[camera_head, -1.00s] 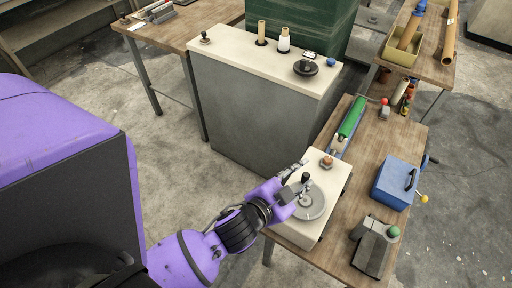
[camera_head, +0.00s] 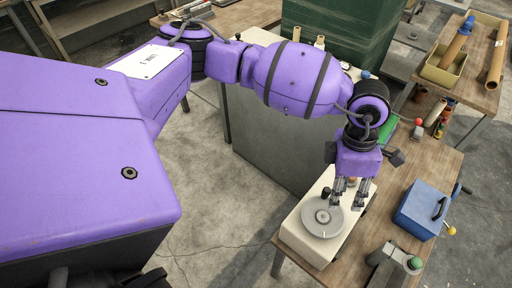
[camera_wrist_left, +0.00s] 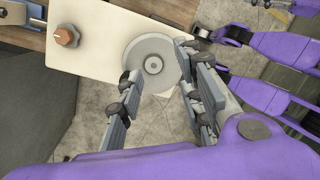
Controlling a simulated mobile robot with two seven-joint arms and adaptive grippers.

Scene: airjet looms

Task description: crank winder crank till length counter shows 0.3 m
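The winder is a cream box (camera_head: 296,232) on the wooden bench. A round grey crank disc (camera_head: 322,217) with a small black knob (camera_head: 326,192) sits on it. My left gripper (camera_head: 347,203) reaches down from above, over the far right part of the disc beside the knob. Its fingers stand apart. In the left wrist view, the disc (camera_wrist_left: 152,62) shows between the open fingers (camera_wrist_left: 160,88); I cannot make out the knob there. An orange knob (camera_wrist_left: 66,36) stands on the box. No readable length counter shows.
A blue box (camera_head: 421,209) and a grey device with a green knob (camera_head: 392,262) stand right of the winder. Open concrete floor (camera_head: 210,205) lies left of the winder.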

